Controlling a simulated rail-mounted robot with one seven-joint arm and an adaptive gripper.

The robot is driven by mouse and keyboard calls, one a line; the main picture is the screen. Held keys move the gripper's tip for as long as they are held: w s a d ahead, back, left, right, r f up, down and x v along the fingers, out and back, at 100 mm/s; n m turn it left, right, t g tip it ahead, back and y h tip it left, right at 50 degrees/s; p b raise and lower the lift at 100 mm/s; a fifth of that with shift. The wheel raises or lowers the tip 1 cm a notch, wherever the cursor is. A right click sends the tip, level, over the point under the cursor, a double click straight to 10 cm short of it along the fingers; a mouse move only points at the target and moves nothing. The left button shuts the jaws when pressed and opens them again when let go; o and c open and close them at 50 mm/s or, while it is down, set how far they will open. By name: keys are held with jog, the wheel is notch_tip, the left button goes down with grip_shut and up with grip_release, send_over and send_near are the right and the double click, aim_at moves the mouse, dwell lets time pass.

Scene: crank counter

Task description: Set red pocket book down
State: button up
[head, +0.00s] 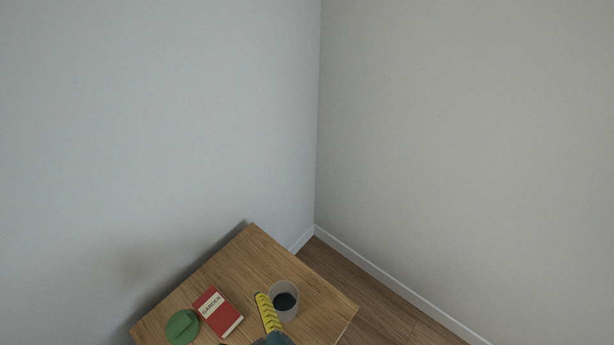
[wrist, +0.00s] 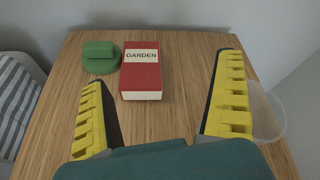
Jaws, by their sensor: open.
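The red pocket book (head: 218,313) lies flat on the wooden counter, with a white label reading GARDEN. In the wrist view the book (wrist: 141,79) lies beyond my gripper, between the lines of its two fingers and apart from both. My gripper (wrist: 163,95) is open and empty, its yellow ridged fingers spread wide. In the head view only one yellow finger of my gripper (head: 268,312) shows clearly, to the right of the book; the rest is cut off at the bottom edge.
A green round object with a raised grip (head: 182,327) sits just left of the book. The far part of the wooden counter (head: 255,252) is bare. Walls stand behind.

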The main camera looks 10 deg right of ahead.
jog(key=w+d+r+n+t+h, duration=0.1)
jog(key=w+d+r+n+t, duration=0.2)
jog(key=r+n, duration=0.5)
jog(key=w+d+r+n+t+h, duration=0.2)
jog(key=w+d+r+n, duration=0.2)
jog(key=r, duration=0.7)
jog(key=s+d+r+n+t+h, duration=0.1)
jog(key=d+r+n+t+h, duration=0.1)
jog(key=r+n, duration=0.2)
jog(key=s+d+r+n+t+h, duration=0.2)
jog(key=d+r+n, duration=0.1)
jog(key=r, duration=0.7)
jog(key=s+d+r+n+t+h, duration=0.2)
jog(key=r+n, duration=0.3)
jog(key=r, duration=0.3)
jog(key=shift+s+d+n, duration=0.15)
jog(key=shift+d+n, duration=0.25)
jog(key=shift+d, duration=0.35)
